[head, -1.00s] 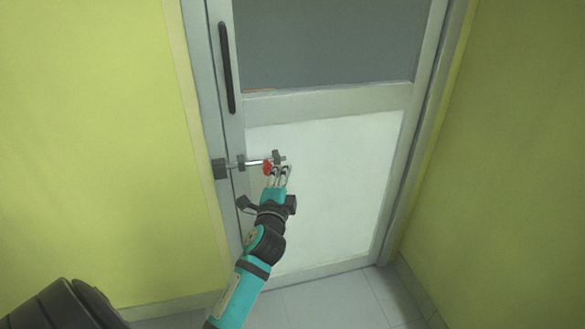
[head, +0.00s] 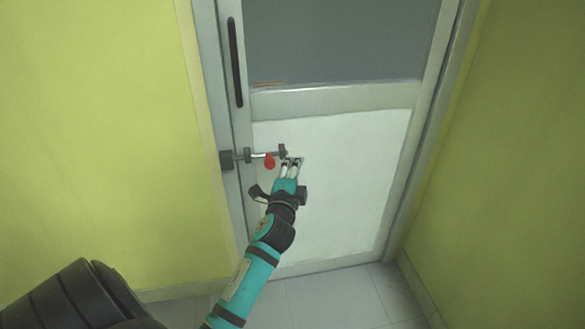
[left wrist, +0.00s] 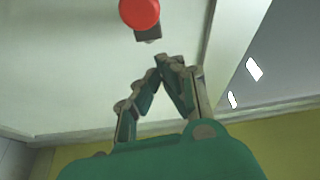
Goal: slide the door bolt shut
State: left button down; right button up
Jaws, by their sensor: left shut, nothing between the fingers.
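The door bolt (head: 258,156) is a thin metal rod on the left part of the door, held by two dark brackets. Its round red knob (head: 270,161) sits between the brackets, nearer the right one (head: 282,151). The rod seems to reach the dark block (head: 226,160) on the door frame. My left gripper (head: 291,162) is shut and empty, just right of the knob, near the right bracket. In the left wrist view the red knob (left wrist: 139,12) shows at the top edge, beyond the closed fingertips (left wrist: 163,62) and apart from them. My right gripper is out of view.
The door (head: 345,170) has a white lower panel and a dark upper pane. A long black handle (head: 235,62) is above the bolt. Yellow walls stand on both sides, and tiled floor (head: 330,293) lies below.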

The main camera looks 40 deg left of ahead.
pick_arm(q)
jog(key=d+v, duration=0.1)
jog(key=v, duration=0.8)
jog(key=shift+d, duration=0.15)
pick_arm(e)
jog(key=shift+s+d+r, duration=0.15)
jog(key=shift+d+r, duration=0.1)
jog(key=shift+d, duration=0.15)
pick_arm(q)
jog(key=shift+s, duration=0.15)
